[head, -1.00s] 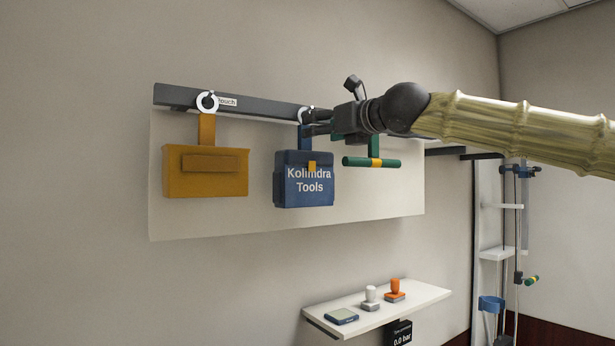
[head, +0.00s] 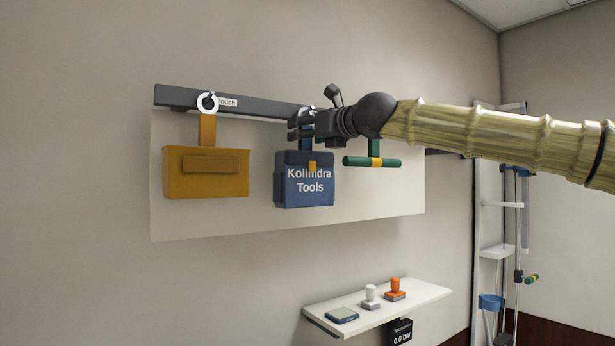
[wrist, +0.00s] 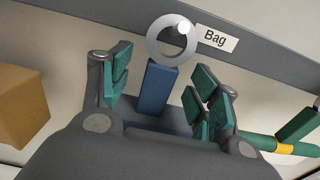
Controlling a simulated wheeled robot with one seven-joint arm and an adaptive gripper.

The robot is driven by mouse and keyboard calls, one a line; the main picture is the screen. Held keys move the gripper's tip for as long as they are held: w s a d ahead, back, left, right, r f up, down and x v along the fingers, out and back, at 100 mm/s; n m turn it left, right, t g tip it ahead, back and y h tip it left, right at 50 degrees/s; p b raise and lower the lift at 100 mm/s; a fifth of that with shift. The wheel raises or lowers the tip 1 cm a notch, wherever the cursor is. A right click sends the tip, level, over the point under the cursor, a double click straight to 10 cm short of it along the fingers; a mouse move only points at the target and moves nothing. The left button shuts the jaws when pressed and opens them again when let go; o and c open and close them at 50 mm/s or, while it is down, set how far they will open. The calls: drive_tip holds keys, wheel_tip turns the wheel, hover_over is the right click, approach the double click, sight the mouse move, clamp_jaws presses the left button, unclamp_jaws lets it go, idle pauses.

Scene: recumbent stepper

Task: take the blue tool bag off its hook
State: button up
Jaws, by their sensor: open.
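The blue tool bag (head: 304,192), lettered "Kolimdra Tools", hangs by its blue strap from the dark rail on the wall. In the wrist view the blue strap (wrist: 157,88) runs up to a pale ring (wrist: 153,50) at the hook, beside a label reading "Bag". My gripper (head: 294,130) is in front of the strap, above the bag's body. In the wrist view my gripper (wrist: 160,92) is open, with one green-padded finger on each side of the strap. Gaps show between strap and pads. The bag's body is mostly hidden there by the gripper.
An orange-yellow bag (head: 206,172) hangs to the left on the same rail (head: 265,108). A green bar with a yellow band (head: 358,161) hangs close on the right, under my arm. A white shelf (head: 425,296) below holds small items.

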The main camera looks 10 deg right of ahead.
drive_tip(key=shift+c, duration=0.4)
clamp_jaws()
drive_tip(key=shift+r, duration=0.1)
drive_tip(key=shift+r, duration=0.1)
drive_tip(key=shift+s+d, duration=0.1)
drive_tip(key=r+p+v, duration=0.1)
drive_tip(key=v, duration=0.7)
drive_tip(key=shift+s+r, duration=0.3)
drive_tip(key=shift+r, duration=0.1)
idle(0.6)
drive_tip(key=shift+d, duration=0.1)
